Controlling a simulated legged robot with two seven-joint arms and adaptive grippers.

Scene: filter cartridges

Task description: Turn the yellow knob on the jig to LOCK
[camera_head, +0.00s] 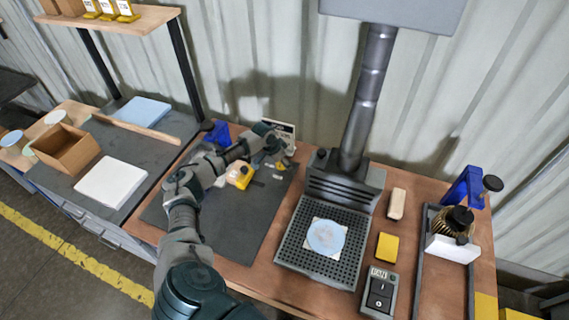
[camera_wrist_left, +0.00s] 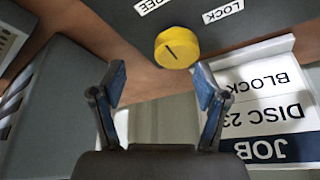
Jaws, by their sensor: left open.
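The yellow knob (camera_wrist_left: 177,47) shows in the left wrist view on a dark surface of the jig. A short dark line on its face slants, with its upper end toward the FREE label (camera_wrist_left: 150,4). The LOCK label (camera_wrist_left: 222,11) is up and to the right of the knob. My left gripper (camera_wrist_left: 160,86) is open and empty, its blue-padded fingertips apart on either side below the knob, not touching it. In the head view the left gripper (camera_head: 272,155) is at the back of the dark mat and hides much of the jig. My right gripper is not in view.
A job card (camera_wrist_left: 262,105) stands close by the right finger; it also shows in the head view (camera_head: 285,129). A yellow-and-white object (camera_head: 240,175) lies beside my forearm. The front of the mat (camera_head: 232,232) is clear.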

